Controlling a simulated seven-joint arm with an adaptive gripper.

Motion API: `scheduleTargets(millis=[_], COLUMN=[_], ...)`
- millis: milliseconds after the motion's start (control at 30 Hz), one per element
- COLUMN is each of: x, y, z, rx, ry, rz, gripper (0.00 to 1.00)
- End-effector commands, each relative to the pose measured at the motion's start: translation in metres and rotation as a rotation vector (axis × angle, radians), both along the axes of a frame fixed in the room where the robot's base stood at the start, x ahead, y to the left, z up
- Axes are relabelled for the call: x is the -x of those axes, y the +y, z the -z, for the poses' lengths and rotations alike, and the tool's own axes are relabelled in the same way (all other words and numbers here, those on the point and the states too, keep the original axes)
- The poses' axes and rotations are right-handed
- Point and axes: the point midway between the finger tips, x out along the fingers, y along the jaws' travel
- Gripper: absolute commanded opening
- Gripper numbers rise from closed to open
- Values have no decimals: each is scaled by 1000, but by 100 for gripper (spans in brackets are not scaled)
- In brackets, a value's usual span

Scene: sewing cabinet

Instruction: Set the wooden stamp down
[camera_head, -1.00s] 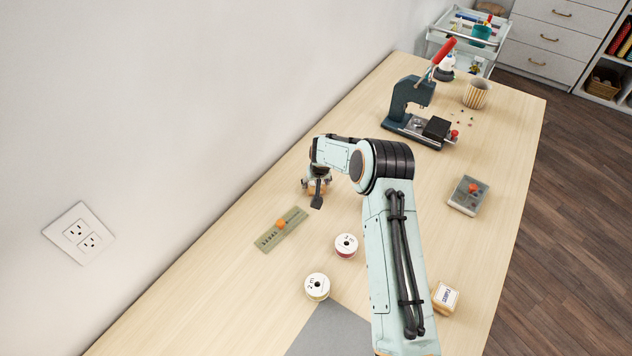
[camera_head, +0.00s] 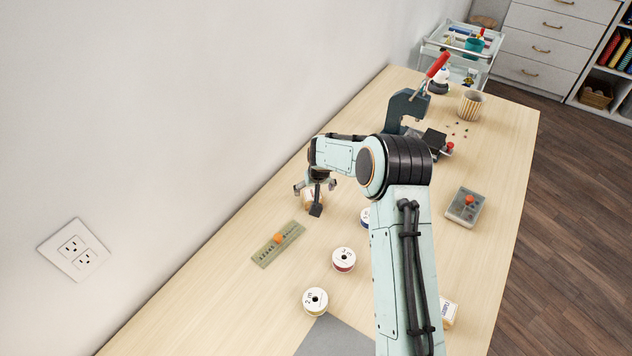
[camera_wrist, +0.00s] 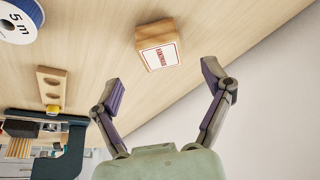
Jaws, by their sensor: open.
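The wooden stamp (camera_wrist: 158,46) is a small wooden block with a red-framed, lettered label on the face towards me. In the wrist view it rests on the table, ahead of my fingertips and apart from them. My gripper (camera_wrist: 163,84) is open, its two purple-padded fingers spread wide with nothing between them. In the head view my gripper (camera_head: 315,194) is over the table near the wall. A tan block (camera_head: 309,203), partly hidden by the fingers, shows beneath it and seems to be the same stamp.
A ruler with an orange knob (camera_head: 279,242) and spools (camera_head: 343,260) (camera_head: 315,301) lie nearer. A blue spool (camera_wrist: 18,20) and holed wooden strip (camera_wrist: 50,88) are beside the stamp. A press (camera_head: 400,106) and striped cup (camera_head: 470,106) stand farther back; the wall is close left.

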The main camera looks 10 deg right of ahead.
Motion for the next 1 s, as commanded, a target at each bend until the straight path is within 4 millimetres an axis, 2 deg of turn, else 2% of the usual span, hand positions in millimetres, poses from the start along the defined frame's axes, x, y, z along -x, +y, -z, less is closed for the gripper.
scheduleTargets(millis=[33, 200, 333, 533, 633, 667, 767, 867, 900, 1000], x=[4, 17, 23, 27, 45, 55, 105, 175, 205, 276], y=[0, -1, -1, 0, 6, 7, 14, 19, 21, 25], z=[-13, -42, -54, -62, -81, -91, -127, -160, -170, -184], rx=[1, 1, 1, 2, 10, 15, 29, 36, 34, 19], ry=[-4, -2, 0, 3, 24, 35, 93, 168, 198, 268], rz=[0, 0, 1, -2, -22, -30, -57, -73, -77, -83], gripper=[80, 80, 80, 80, 80, 80, 80, 80, 80, 80])
